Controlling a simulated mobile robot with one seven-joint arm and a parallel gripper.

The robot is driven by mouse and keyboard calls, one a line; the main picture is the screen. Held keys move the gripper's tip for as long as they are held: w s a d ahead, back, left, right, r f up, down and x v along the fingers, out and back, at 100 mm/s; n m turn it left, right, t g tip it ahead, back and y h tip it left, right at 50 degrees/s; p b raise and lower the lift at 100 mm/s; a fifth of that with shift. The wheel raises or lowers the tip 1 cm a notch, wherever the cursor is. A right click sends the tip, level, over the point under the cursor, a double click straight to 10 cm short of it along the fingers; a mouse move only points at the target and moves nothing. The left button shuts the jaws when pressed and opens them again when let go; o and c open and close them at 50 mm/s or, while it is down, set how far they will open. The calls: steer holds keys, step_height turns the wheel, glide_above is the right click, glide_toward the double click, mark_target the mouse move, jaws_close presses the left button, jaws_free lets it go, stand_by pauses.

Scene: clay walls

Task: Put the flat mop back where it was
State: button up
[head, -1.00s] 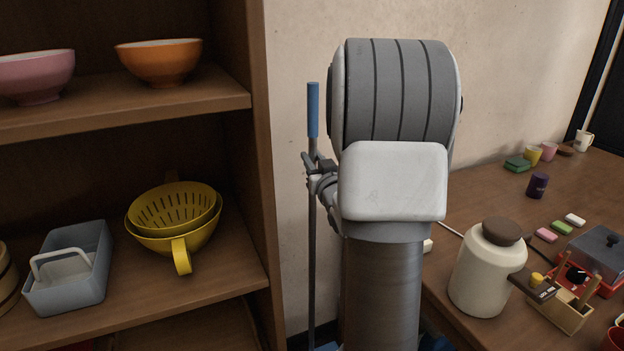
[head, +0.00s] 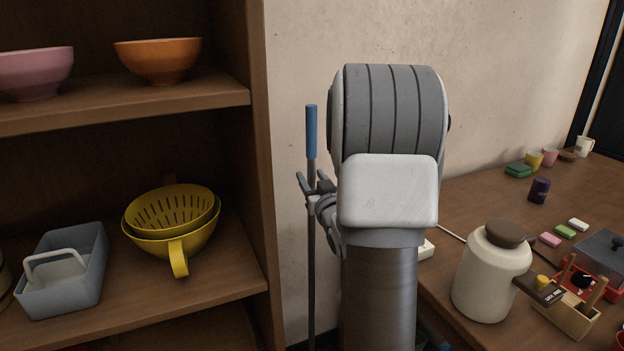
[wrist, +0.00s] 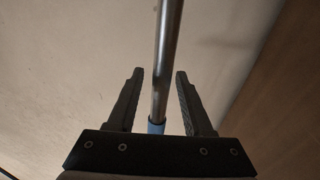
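The flat mop stands upright beside the wall, its blue grip (head: 311,132) at the top and its thin grey pole (head: 311,255) below. Its lower end and head are out of the picture. My gripper (head: 315,183) is at the pole just under the blue grip. In the wrist view, the pole (wrist: 168,45) runs between the two spread fingers of my gripper (wrist: 160,74), with a gap on each side. The fingers are open and around the pole, not clamped on it.
A wooden shelf unit (head: 262,170) stands close on the left, with bowls, a yellow colander (head: 172,228) and a grey caddy (head: 65,270). The plain wall (head: 290,60) is behind the mop. On the right, a table (head: 478,195) holds a cream jar (head: 490,275) and several small items.

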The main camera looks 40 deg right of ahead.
stand_by(0.3)
steer(key=shift+r+p, duration=0.25)
steer(key=shift+p, duration=0.05)
steer(key=b+v, duration=0.3)
steer(key=v, duration=0.9)
steer(key=shift+f, duration=0.15)
